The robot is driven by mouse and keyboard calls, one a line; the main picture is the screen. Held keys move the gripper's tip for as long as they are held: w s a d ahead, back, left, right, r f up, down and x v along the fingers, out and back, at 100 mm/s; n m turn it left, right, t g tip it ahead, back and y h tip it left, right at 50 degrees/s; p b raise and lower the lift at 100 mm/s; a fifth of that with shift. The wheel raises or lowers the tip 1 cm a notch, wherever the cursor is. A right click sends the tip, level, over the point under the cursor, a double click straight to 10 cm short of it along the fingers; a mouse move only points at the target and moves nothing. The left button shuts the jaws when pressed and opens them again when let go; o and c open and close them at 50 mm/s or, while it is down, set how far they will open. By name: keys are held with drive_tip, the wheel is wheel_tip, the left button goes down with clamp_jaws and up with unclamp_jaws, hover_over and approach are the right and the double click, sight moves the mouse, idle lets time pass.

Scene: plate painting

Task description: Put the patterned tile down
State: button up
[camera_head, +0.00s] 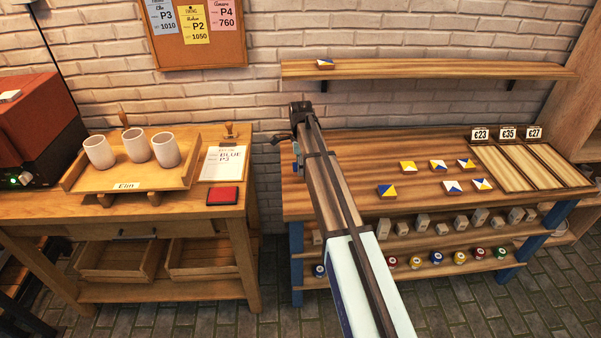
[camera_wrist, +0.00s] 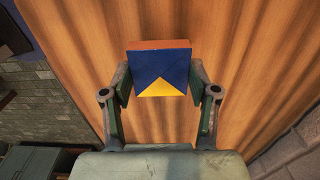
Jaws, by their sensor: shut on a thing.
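My gripper (camera_wrist: 160,85) is shut on the patterned tile (camera_wrist: 161,75) in the wrist view. The tile is dark blue with a yellow triangle and an orange-brown edge, and a finger presses on each side of it. Striped wood lies behind the tile. I cannot tell whether the tile touches it. In the head view my arm reaches over the left end of the workbench (camera_head: 350,165), and the held tile cannot be made out there. Several other patterned tiles, such as a blue and yellow one (camera_head: 387,190), lie on the bench.
A wall shelf (camera_head: 430,69) holds one small tile (camera_head: 325,63) at its left. Trays with price cards (camera_head: 507,133) stand at the bench's right. Blocks and paint pots fill the lower shelves. A left table bears a tray (camera_head: 125,185) with three cups.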

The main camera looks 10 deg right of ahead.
sight(301, 180)
drive_tip(key=shift+f+p, duration=0.4)
drive_tip(key=shift+f, duration=1.65)
drive_tip(key=shift+f, duration=0.2)
drive_tip(key=o, duration=1.2)
drive_tip(key=shift+o, duration=0.2)
drive_tip(key=shift+r, duration=0.1)
wheel_tip(301, 180, up, 12)
drive_tip(key=b, duration=0.3)
drive_tip(key=shift+r, duration=0.1)
